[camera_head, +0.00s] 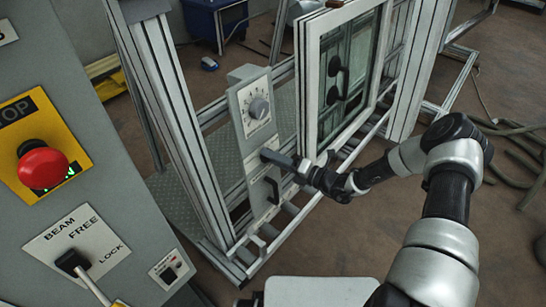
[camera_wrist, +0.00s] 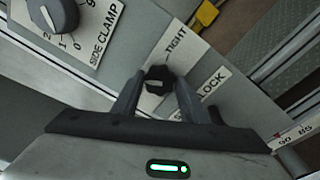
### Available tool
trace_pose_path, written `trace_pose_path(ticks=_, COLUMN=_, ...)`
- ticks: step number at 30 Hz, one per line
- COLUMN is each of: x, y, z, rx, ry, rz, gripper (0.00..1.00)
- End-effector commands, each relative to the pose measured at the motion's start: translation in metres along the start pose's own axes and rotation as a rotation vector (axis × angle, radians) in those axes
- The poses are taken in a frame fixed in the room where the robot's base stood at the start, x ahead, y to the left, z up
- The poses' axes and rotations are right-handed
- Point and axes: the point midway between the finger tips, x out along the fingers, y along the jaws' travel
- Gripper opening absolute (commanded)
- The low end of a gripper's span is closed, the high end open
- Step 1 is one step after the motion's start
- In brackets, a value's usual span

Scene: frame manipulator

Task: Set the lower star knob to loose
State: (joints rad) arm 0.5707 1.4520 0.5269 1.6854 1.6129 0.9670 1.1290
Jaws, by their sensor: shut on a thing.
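The star knob (camera_wrist: 156,76) is small and black and sits between my fingertips in the wrist view. It is on a grey panel (camera_head: 238,117), with a white label reading TIGHT (camera_wrist: 176,44) beside it. Another label by the right finger ends in LOCK. My gripper (camera_wrist: 157,88) is shut on the knob, with one finger on each side. In the head view my gripper (camera_head: 276,157) reaches the panel from the right and hides the knob. Any word for loose is not readable.
A SIDE CLAMP dial (camera_head: 258,108) is above the knob on the same panel. A dark handle (camera_head: 273,190) is below my gripper. A framed window (camera_head: 345,75) stands close on the right. At left are a red stop button (camera_head: 42,165) and a BEAM lever (camera_head: 75,262).

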Motion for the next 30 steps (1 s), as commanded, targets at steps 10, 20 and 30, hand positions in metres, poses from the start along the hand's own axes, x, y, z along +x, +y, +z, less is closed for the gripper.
trace_pose_path(ticks=10, x=-0.0007, y=0.0027, z=0.0019, rx=-0.325, ry=0.022, rz=-0.03, gripper=0.17)
trace_pose_path(ticks=20, x=-0.0006, y=0.0035, z=0.0019, rx=-0.606, ry=0.042, rz=-0.056, gripper=0.17)
trace_pose_path(ticks=30, x=-0.0005, y=0.0033, z=0.0014, rx=-0.783, ry=0.055, rz=-0.072, gripper=0.17)
